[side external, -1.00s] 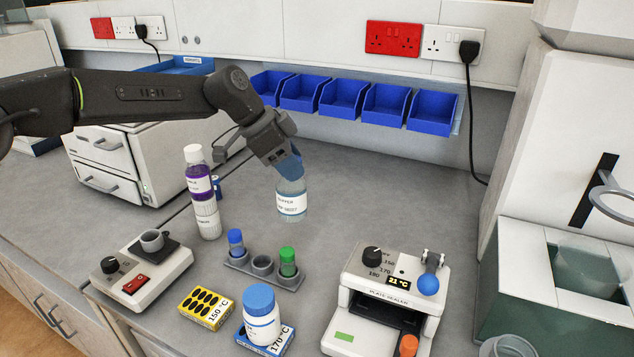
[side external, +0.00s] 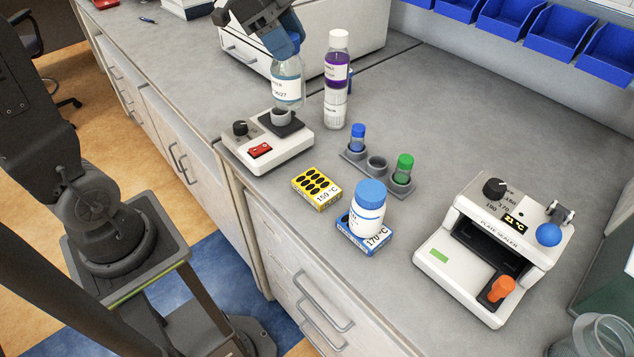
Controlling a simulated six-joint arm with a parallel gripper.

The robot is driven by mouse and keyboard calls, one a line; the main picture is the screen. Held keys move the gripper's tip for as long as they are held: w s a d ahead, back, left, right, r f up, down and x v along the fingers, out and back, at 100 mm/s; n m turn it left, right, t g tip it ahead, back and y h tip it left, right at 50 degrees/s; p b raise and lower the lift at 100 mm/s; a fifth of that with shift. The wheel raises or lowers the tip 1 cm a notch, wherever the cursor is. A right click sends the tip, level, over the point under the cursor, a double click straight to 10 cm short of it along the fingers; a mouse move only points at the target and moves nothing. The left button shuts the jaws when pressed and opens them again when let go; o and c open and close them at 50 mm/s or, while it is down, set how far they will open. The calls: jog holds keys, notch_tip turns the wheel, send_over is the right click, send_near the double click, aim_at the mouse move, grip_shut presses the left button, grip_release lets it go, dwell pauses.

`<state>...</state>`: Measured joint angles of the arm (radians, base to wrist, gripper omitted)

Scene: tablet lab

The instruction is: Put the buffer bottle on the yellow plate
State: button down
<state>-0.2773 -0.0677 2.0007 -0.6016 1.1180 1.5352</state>
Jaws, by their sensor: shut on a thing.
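The buffer bottle (side external: 287,88), clear with pale blue liquid and a white label, hangs nearly upright from my gripper (side external: 284,45). My gripper is shut on its blue top. In the picture the bottle's base overlaps the small grey cup of the mixer (side external: 268,142); I cannot tell whether they touch. The yellow plate (side external: 331,201), marked 150 °C with dark oval wells, lies on the bench in front of the mixer, to its right. Nothing stands on it.
A white blue-capped bottle (side external: 368,208) stands on the blue 170 °C plate (side external: 351,241), beside the yellow plate. A tube rack (side external: 392,186) and plate sealer (side external: 487,250) are to the right. The bench edge is near.

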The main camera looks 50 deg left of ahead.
jog(key=s+a, duration=0.1)
jog(key=s, duration=0.4)
jog(key=w+d+f, duration=0.2)
jog(key=d+f, duration=0.9)
jog(key=shift+w+d+f, duration=0.15)
jog(key=shift+f, duration=0.25)
jog(key=shift+f, duration=0.15)
jog(key=c, duration=0.6)
grip_release()
jog(key=shift+o, duration=0.2)
